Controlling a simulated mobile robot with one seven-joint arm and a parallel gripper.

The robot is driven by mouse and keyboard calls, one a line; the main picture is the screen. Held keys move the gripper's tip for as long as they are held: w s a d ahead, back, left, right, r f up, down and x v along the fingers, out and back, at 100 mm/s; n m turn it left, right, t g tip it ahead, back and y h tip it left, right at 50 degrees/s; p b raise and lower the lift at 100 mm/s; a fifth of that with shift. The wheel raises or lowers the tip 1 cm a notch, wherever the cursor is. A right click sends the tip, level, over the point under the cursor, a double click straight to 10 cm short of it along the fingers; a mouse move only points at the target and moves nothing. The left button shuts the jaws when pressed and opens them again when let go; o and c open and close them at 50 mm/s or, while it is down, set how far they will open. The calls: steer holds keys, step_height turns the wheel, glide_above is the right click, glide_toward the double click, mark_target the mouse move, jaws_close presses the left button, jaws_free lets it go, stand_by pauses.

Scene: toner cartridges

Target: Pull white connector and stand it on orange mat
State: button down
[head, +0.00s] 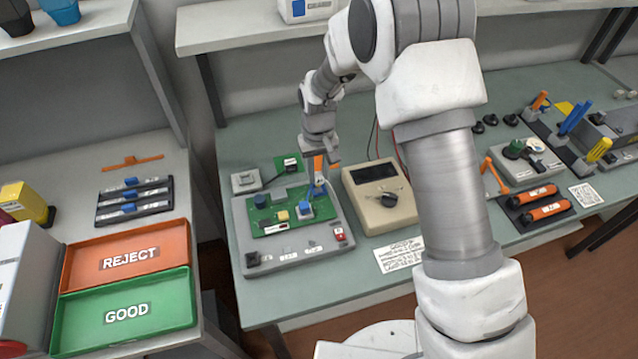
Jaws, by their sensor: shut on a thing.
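My gripper (320,178) points down over the right part of a green circuit board (270,222) on a grey test fixture. It is shut on a small whitish piece (319,186), which appears to be the white connector. The piece is tiny here and partly hidden by the fingers, so I cannot tell whether it is still seated or clear of the board. An orange patch (318,163) shows right at the fingers; I cannot tell whether it is the orange mat or something else. No other orange mat is clearly visible.
A beige meter (380,196) with a dark dial stands close right of the fixture. A small grey box (246,182) with a black cable sits behind left. The orange REJECT tray (125,258) and green GOOD tray (125,312) are on the left bench.

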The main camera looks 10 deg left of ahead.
mark_target(319, 174)
steer(key=shift+r+p, duration=0.55)
steer(key=shift+r, duration=0.7)
steer(key=shift+r+p, duration=1.05)
steer(key=shift+r, duration=0.85)
steer(key=shift+w+d+f, duration=0.1)
